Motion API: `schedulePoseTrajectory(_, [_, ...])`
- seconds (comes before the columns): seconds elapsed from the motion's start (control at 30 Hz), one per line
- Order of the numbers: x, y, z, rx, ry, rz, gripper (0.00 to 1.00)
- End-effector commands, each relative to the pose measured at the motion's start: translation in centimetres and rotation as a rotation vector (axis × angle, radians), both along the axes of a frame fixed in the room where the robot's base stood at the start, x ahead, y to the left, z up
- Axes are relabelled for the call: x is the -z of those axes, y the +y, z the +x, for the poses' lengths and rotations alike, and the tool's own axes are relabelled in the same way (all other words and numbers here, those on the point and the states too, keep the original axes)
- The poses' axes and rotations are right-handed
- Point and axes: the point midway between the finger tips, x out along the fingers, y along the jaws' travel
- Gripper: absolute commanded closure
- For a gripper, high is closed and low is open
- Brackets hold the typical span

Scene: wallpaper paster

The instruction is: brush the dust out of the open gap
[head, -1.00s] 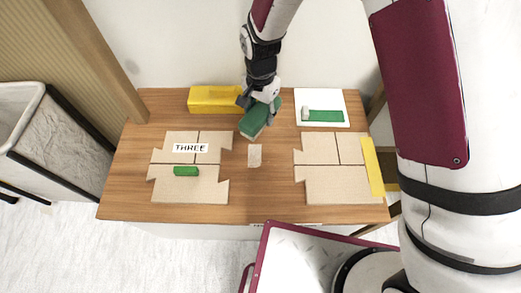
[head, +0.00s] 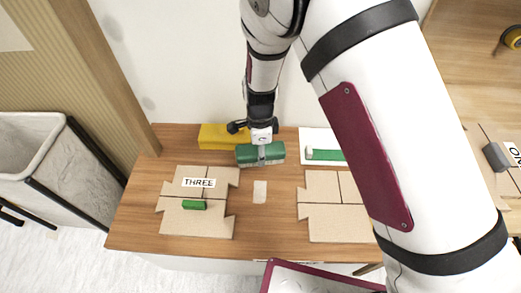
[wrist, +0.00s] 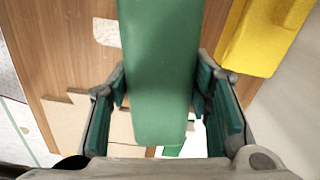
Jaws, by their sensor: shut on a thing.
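My gripper (head: 262,148) is shut on a green brush-like block (head: 247,154), with jaws on both sides of it. In the wrist view the block (wrist: 160,50) runs lengthwise between the jaws. In the head view it lies left to right near the table's back, behind the gap between two beige panels. The left panel (head: 180,222) bears a card reading THREE (head: 199,183) and a small green block (head: 194,205). The right panel (head: 322,222) is partly hidden by my arm. A pale patch (head: 260,192) lies in the gap; I cannot tell whether it is dust.
A yellow block (head: 222,136) stands just behind and left of the green block. A white card with a green bar (head: 325,154) lies to its right. A bin (head: 45,165) stands left of the wooden table (head: 140,205). Another wooden surface (head: 470,85) shows at right.

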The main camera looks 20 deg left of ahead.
Motion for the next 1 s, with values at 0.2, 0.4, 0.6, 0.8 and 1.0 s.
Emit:
schedulePoseTrajectory(0.2, [-0.1, 0.0, 0.0, -0.002, 0.000, 0.000, 0.83])
schedulePoseTrajectory(0.4, [1.5, 0.0, 0.0, -0.002, 0.000, 0.000, 0.83])
schedulePoseTrajectory(0.6, [3.7, 0.0, 0.0, -0.002, 0.001, 0.000, 0.83])
schedulePoseTrajectory(0.8, [5.8, 0.0, 0.0, -0.004, 0.001, 0.000, 0.83])
schedulePoseTrajectory(1.0, [6.5, 0.0, 0.0, -0.003, 0.000, 0.001, 0.83])
